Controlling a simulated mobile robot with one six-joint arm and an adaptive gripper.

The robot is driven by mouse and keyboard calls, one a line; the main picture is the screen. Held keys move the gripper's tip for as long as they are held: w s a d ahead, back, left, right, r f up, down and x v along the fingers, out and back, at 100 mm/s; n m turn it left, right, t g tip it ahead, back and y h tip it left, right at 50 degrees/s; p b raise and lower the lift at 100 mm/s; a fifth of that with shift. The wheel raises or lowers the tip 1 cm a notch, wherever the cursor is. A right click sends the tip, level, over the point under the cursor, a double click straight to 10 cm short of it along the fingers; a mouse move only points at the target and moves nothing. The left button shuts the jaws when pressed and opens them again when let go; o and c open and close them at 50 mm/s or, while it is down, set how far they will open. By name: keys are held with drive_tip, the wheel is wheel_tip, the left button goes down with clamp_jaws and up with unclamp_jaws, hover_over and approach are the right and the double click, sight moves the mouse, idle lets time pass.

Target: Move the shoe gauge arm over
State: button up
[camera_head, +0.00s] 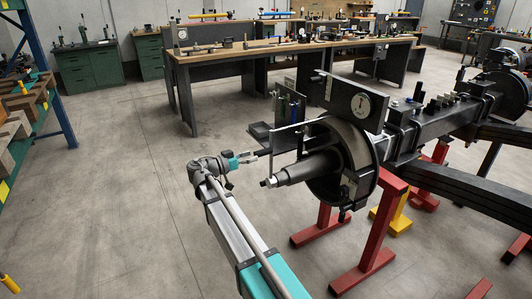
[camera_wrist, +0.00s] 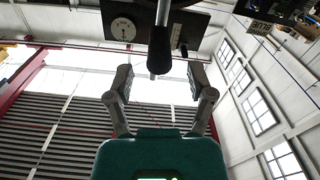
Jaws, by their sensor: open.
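The shoe gauge is a dark panel (camera_head: 354,102) with a round white dial, standing above the brake drum (camera_head: 345,160) on the axle end. In the wrist view its panel (camera_wrist: 143,27) shows at the top with the dial. A lever with a black grip (camera_wrist: 160,50), seemingly the gauge arm, hangs in front of that panel. My gripper (camera_head: 268,154) is left of the drum. In the wrist view my gripper (camera_wrist: 158,82) is open, one finger on each side of the grip's line. The grip looks untouched; its depth relative to the fingertips is unclear.
The axle (camera_head: 430,122) rests on red stands (camera_head: 370,235) and a yellow stand (camera_head: 392,218). A small dark shelf with bottles (camera_head: 288,105) stands close behind my gripper. A long workbench (camera_head: 240,55) is at the back.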

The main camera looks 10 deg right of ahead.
sight(266, 152)
drive_tip(key=shift+x, duration=3.25)
clamp_jaws()
